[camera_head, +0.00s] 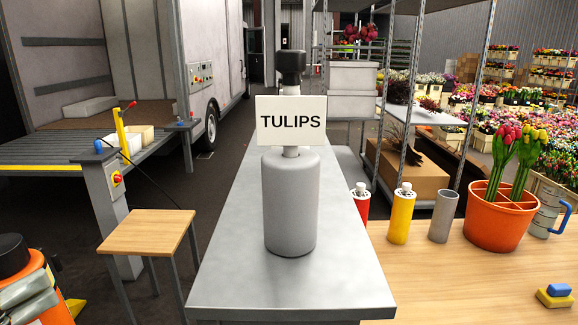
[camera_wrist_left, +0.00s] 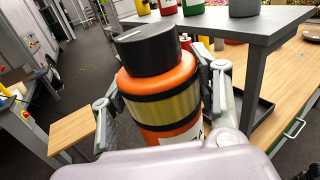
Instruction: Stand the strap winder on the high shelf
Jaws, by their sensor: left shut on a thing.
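The strap winder, which I take to be the orange cylinder with a black top and a yellowish band, is in the left wrist view (camera_wrist_left: 165,105). It also shows, cut off, at the lower left of the head view (camera_head: 18,268). My left gripper (camera_wrist_left: 165,100) is shut on it, with a finger on each side. In the head view this gripper (camera_head: 22,292) is partly outside the picture. The high shelf, a long grey top (camera_head: 225,275), stands to the right of the held winder, apart from it. My right gripper is not in view.
A grey bottle (camera_head: 288,205) with a TULIPS sign (camera_head: 291,120) stands on the shelf. A small wooden stool (camera_head: 148,232) is left of it. On the wooden table (camera_head: 470,285) at right are a yellow can (camera_head: 402,218) and an orange pot (camera_head: 500,215) of tulips. The shelf's near end is clear.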

